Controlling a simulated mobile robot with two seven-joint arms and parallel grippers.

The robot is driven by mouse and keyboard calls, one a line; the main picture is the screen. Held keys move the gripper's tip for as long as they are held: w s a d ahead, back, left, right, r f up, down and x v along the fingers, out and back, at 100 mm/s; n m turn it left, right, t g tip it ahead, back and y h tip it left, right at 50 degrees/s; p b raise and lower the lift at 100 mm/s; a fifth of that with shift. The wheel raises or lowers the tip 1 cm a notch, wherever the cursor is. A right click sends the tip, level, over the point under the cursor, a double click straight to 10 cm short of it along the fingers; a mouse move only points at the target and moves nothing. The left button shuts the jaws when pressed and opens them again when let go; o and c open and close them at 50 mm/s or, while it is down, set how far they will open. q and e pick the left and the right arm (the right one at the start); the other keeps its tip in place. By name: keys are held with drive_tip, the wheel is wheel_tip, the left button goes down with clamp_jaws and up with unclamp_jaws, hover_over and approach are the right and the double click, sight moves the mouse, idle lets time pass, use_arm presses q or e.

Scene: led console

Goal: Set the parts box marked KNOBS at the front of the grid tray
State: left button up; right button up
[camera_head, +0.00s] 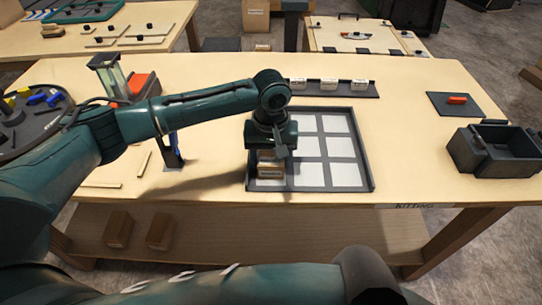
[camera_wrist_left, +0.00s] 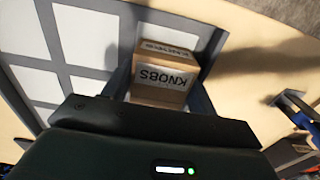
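The brown parts box marked KNOBS (camera_head: 270,170) stands in the front-left cell of the grid tray (camera_head: 370,165). The box (camera_wrist_left: 160,80) also shows in the left wrist view, with its white KNOBS label readable upside down and the dark tray dividers around it. My left gripper (camera_head: 279,152) is directly above and behind the box, very close to it. The other tray cells in view hold only white panels. My right gripper is not in view.
A rack with several small white-labelled boxes (camera_head: 329,84) stands behind the tray. A dark bin (camera_head: 490,150) and a dark mat with an orange item (camera_head: 457,99) are at the right. A blue upright part (camera_head: 172,152) stands left of the tray. The table is clear between tray and bin.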

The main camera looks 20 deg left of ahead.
sight(271, 156)
use_arm(q)
drive_tip(key=shift+o, duration=0.3)
drive_tip(key=shift+r, duration=0.1)
wheel_tip(271, 156, up, 12)
idle(0.3)
idle(0.4)
